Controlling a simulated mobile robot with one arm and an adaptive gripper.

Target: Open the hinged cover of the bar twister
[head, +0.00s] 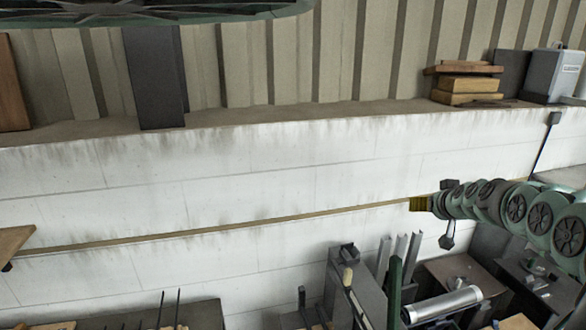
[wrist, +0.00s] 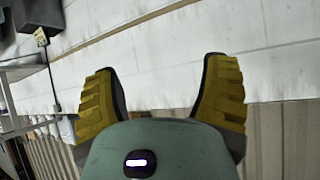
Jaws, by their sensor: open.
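I cannot make out the bar twister or its hinged cover for certain in either view. My gripper (head: 418,203) shows in the head view at the right, its yellow fingers in front of the white wall, with my green arm behind it. In the wrist view my gripper (wrist: 163,68) has its two yellow-padded fingers spread wide with nothing between them.
Below my gripper stand a dark box-shaped machine (head: 352,285), upright metal bars (head: 398,258) and a shiny metal cylinder (head: 445,305). Wooden blocks (head: 468,84) and a grey box (head: 553,75) sit on the ledge. The white wall (head: 215,180) is mostly bare.

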